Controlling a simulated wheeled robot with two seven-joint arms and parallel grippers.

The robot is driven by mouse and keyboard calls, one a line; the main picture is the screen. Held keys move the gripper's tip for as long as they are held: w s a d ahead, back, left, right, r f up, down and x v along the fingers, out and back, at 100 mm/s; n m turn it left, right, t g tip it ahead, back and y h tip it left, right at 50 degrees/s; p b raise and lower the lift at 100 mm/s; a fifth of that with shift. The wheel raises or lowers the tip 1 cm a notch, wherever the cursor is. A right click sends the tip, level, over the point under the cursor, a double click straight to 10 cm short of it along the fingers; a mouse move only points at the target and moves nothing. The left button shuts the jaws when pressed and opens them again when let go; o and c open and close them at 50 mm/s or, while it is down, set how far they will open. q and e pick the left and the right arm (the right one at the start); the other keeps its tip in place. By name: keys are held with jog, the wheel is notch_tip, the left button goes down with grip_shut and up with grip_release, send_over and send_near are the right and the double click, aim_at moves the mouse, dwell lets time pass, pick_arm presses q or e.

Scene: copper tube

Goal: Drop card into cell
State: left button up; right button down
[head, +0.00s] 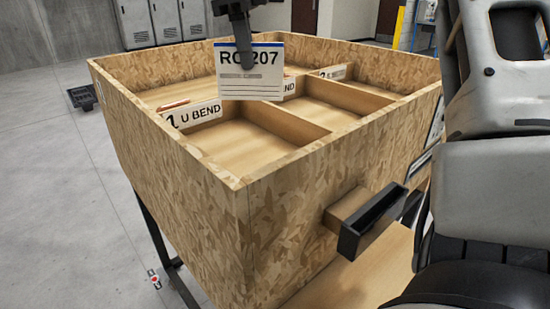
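A white card (262,84) with a blue top edge and the text "RC 207" hangs upright above the bin's cells. My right gripper (243,58) comes down from the top edge of the head view. One dark finger lies across the card's face and the other is hidden behind it, so the gripper looks shut on the card. The open-topped chipboard bin (190,165) has several cells split by low wooden dividers. The near cell (245,145) looks empty, and so does the cell to its right (330,110). My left gripper is out of view.
A "U BEND" label (200,113) sits on a divider at left, with a copper-coloured piece (173,105) behind it. Another label (290,87) is partly hidden by the card. A black-fronted holder (370,222) sticks out from the bin's front wall.

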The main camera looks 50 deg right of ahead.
aim_at(246, 72)
jog(key=shift+w+f, duration=0.1)
jog(key=shift+f, duration=1.75)
jog(key=c, duration=1.5)
grip_release()
jog(key=shift+c, duration=0.2)
